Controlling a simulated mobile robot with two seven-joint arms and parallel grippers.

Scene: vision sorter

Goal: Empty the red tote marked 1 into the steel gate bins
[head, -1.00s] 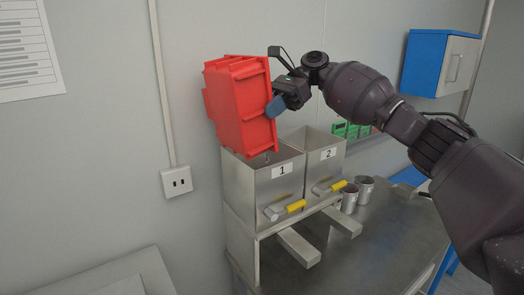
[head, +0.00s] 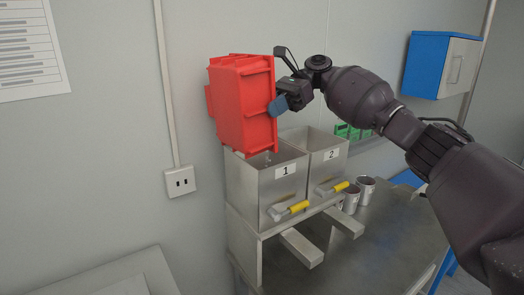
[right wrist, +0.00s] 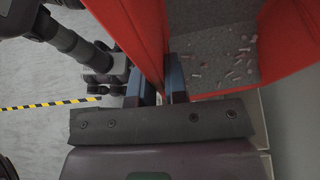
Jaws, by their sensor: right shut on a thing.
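The red tote (head: 243,105) is held tilted steeply above the steel gate bin marked 1 (head: 262,190). My right gripper (head: 281,104) is shut on the tote's right edge. In the right wrist view its jaws (right wrist: 163,90) pinch the red wall (right wrist: 135,30). A few small pieces show at the bin's mouth, under the tote's lower edge. The right wrist view shows several small loose parts (right wrist: 230,65) on a dark grey surface; I cannot tell if this is tote or bin. The bin marked 2 (head: 326,172) stands to the right. My left gripper (right wrist: 106,82) appears small and unclear in the right wrist view.
Both bins have yellow-handled gates (head: 298,207) and stand on a steel frame (head: 300,245). Two metal cups (head: 350,198) stand to the right on the steel table (head: 385,240). Green containers (head: 346,131) are behind. A blue-and-white cabinet (head: 440,65) hangs on the wall.

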